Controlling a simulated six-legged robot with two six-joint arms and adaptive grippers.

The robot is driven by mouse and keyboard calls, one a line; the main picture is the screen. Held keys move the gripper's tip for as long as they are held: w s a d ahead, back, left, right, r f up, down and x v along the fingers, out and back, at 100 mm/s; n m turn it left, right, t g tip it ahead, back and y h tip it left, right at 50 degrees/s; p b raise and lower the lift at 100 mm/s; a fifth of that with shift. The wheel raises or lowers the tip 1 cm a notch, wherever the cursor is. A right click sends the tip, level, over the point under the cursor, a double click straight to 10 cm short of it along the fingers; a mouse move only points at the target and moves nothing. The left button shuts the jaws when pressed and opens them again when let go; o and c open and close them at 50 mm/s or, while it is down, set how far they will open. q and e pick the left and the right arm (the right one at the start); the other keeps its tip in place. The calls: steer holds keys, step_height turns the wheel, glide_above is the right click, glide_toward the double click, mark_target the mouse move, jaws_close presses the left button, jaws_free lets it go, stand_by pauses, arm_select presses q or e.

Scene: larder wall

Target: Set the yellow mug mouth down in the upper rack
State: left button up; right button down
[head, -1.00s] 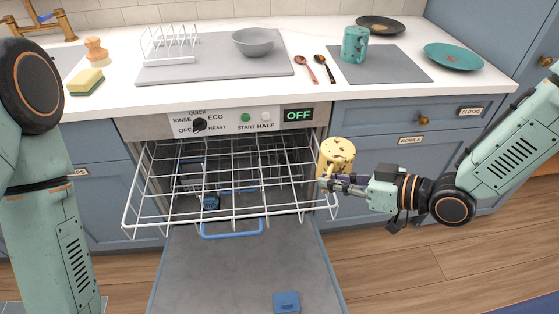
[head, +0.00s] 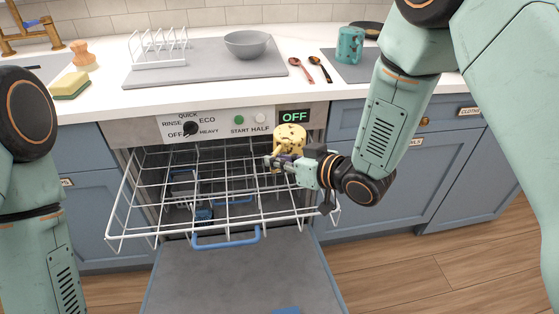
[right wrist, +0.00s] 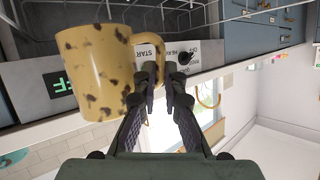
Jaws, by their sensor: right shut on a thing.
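The yellow mug (head: 290,134) with dark spots is over the right rear part of the upper rack (head: 150,236) in the head view. Its upper face looks closed and spotted, so its mouth seems to point down. My right gripper (head: 273,163) is shut on the mug's handle. In the right wrist view the mug (right wrist: 95,75) hangs beside my right fingertips (right wrist: 164,78). I cannot tell whether the mug touches the rack's wires. The white wire rack is pulled out and looks empty. My left arm shows at the left; its gripper is out of view.
The dishwasher door (head: 235,280) is folded down below the rack. The control panel (head: 225,127) and worktop edge are close behind the mug. A grey bowl (head: 248,44), small white rack (head: 158,48) and teal mug (head: 349,45) stand on the worktop.

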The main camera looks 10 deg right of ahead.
steer(key=f+b, duration=0.2)
steer(key=f, duration=0.1)
steer(key=f+b, duration=0.4)
steer(key=f, duration=0.1)
steer(key=shift+w+d+f, duration=0.15)
steer(key=shift+d+f, duration=0.1)
steer(key=shift+f, duration=0.1)
steer(key=shift+f+b, duration=0.25)
steer(key=shift+b, duration=0.15)
steer(key=shift+d+f+b, duration=0.2)
steer(key=shift+f+b, duration=0.2)
steer(key=shift+f, duration=0.4)
steer(key=shift+w+a+f, duration=0.1)
steer(key=shift+f, duration=0.25)
